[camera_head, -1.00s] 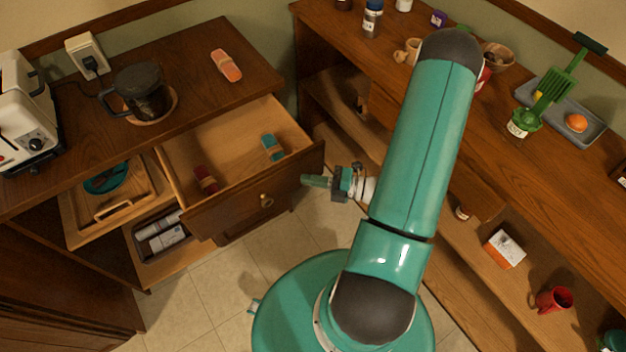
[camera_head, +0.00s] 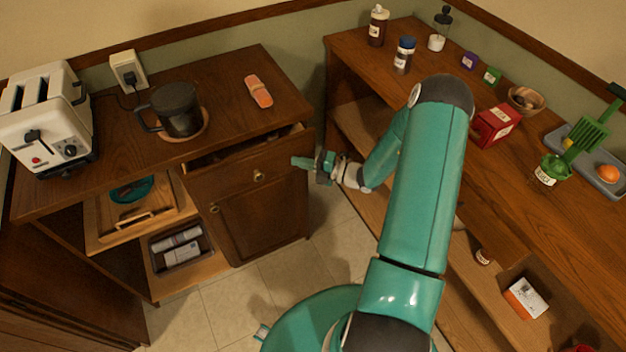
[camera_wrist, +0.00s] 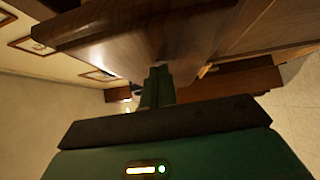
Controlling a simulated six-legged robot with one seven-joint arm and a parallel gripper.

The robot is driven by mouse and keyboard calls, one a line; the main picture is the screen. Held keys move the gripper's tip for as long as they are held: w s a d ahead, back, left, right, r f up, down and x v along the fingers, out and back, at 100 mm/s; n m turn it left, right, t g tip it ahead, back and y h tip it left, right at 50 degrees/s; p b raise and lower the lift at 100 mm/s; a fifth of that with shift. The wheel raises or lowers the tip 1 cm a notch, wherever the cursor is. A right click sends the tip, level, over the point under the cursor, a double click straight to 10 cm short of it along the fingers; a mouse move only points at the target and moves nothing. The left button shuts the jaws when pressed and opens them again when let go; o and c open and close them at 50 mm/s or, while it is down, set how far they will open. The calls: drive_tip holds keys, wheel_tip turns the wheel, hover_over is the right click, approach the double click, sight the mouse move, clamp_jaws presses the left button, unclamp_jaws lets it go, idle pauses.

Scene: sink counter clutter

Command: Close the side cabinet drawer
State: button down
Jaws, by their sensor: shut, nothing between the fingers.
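The side cabinet drawer (camera_head: 236,175) is at the top of the left cabinet in the head view. It stands only slightly open, with a narrow dark gap above its front. Its round brass knob (camera_head: 259,175) is in the middle of the front. My gripper (camera_head: 297,162) is shut and empty, with its tips at the right end of the drawer front, seemingly touching it. In the wrist view, my shut fingers (camera_wrist: 157,88) point at a dark wooden panel close ahead. The drawer's contents are hidden.
A toaster (camera_head: 45,120), a dark pot (camera_head: 178,108) and an orange item (camera_head: 258,91) stand on the cabinet top. Below are a pull-out tray (camera_head: 105,238) and a cabinet door (camera_head: 262,225). A long counter (camera_head: 520,195) with clutter runs along the right. Tiled floor lies between.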

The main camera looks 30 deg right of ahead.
drive_tip(key=w, duration=0.6)
drive_tip(key=shift+w, duration=0.15)
drive_tip(key=shift+w+r, duration=0.1)
drive_tip(key=shift+w, duration=0.15)
